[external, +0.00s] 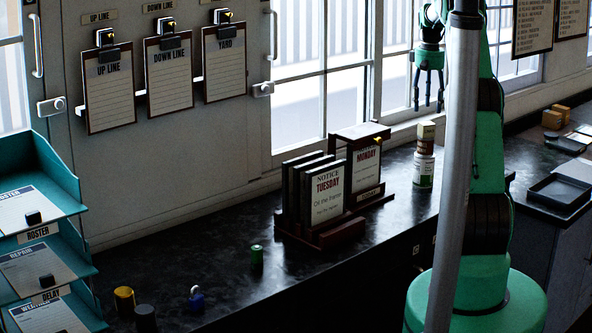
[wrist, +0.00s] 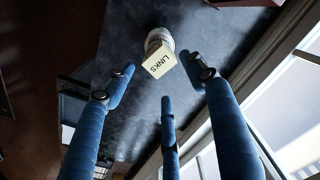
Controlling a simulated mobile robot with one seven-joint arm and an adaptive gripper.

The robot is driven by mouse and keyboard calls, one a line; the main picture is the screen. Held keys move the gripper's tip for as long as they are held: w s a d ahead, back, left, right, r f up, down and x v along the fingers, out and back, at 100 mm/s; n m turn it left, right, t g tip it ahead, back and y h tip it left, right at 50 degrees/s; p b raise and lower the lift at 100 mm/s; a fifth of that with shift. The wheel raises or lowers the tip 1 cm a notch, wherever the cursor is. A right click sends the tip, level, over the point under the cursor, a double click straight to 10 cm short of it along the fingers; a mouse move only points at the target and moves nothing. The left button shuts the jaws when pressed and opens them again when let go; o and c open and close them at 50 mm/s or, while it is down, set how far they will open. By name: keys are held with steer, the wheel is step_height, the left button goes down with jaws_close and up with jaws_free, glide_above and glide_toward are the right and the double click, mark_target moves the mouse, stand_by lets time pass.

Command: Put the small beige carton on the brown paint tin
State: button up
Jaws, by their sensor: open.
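My gripper (external: 428,104) hangs above and apart from the carton, fingers pointing down. Its blue fingers (wrist: 162,84) are spread and empty.
A notice rack (external: 327,236) stands left of the stack. A black tray (external: 558,193) and small brown boxes (external: 552,119) lie at the right. A padlock (external: 196,300) and a green cylinder (external: 257,257) stand at the front left. The window sill runs close behind the stack.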

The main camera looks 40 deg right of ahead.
mark_target(426, 123)
steer(key=shift+r, duration=1.85)
steer(key=a+r+n+t, duration=0.1)
steer(key=a+r, duration=0.4)
steer(key=a, duration=0.4)
steer(key=a+r, duration=0.5)
steer(key=a, duration=0.4)
steer(key=s+a+r+n+t+h, duration=0.1)
steer(key=s+a+r, duration=0.2)
steer(key=a, duration=0.7)
steer(key=s+a+r+t, duration=0.1)
steer(key=s+a+r, duration=0.2)
steer(key=a, duration=0.6)
steer(key=s+a+n+t, duration=0.1)
steer(key=s+a, duration=1.1)
steer(key=a, duration=0.2)
steer(key=s+a+f, duration=0.3)
steer(key=s+a, duration=0.2)
steer(key=s, duration=0.1)
steer(key=s+a+f+n+t+y, duration=0.1)
steer(key=s+a+f, duration=0.3)
steer(key=s, duration=0.3)
steer(key=shift+s+a+f+n+t, duration=0.2)
steer(key=shift+a+n+t, duration=0.1)
steer(key=shift+a, duration=0.15)
